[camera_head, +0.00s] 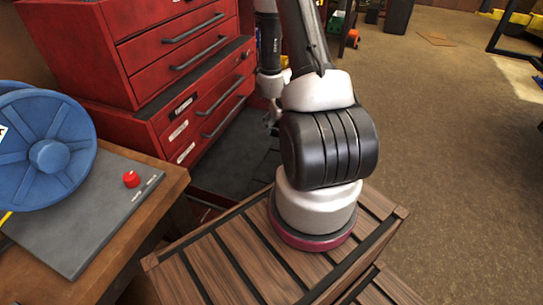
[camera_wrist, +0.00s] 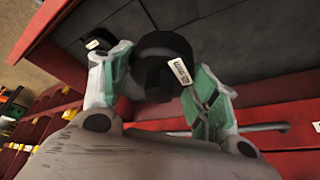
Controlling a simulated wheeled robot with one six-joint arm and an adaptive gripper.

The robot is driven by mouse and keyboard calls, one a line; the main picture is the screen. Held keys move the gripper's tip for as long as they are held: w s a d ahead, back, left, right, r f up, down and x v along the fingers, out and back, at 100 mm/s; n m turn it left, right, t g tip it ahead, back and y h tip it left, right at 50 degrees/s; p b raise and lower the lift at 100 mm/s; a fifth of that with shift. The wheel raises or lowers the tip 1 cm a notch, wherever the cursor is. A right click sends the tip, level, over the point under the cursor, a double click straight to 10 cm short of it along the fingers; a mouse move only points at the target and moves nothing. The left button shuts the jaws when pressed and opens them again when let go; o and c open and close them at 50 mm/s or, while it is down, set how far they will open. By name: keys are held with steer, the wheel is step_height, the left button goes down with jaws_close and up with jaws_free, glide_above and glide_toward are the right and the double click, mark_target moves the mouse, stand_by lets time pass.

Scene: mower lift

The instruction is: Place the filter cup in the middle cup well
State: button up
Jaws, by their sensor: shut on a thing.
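My gripper (camera_wrist: 152,72) is shut on a dark, round black thing, which I take to be the filter cup (camera_wrist: 165,48). The cup sits between the two green-and-white fingers in the wrist view. A white printed label (camera_wrist: 181,72) shows beside the right finger. My gripper is over the dark grey tiled floor of an open red drawer (camera_wrist: 225,30). In the head view my arm hides most of the gripper and the cup. I cannot make out the middle cup well in either view.
The red tool cabinet (camera_head: 165,60) has several drawers with bar handles; its low drawer (camera_head: 240,150) stands open. A workbench (camera_head: 100,225) at the left holds a blue wheel (camera_head: 45,150) and a red knob (camera_head: 131,179). Brown floor (camera_head: 450,150) at the right is mostly clear.

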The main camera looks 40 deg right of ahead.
steer(key=f, duration=1)
steer(key=shift+w+f, duration=0.25)
steer(key=shift+f, duration=2.25)
steer(key=shift+f, duration=0.1)
steer(key=o, duration=1.2)
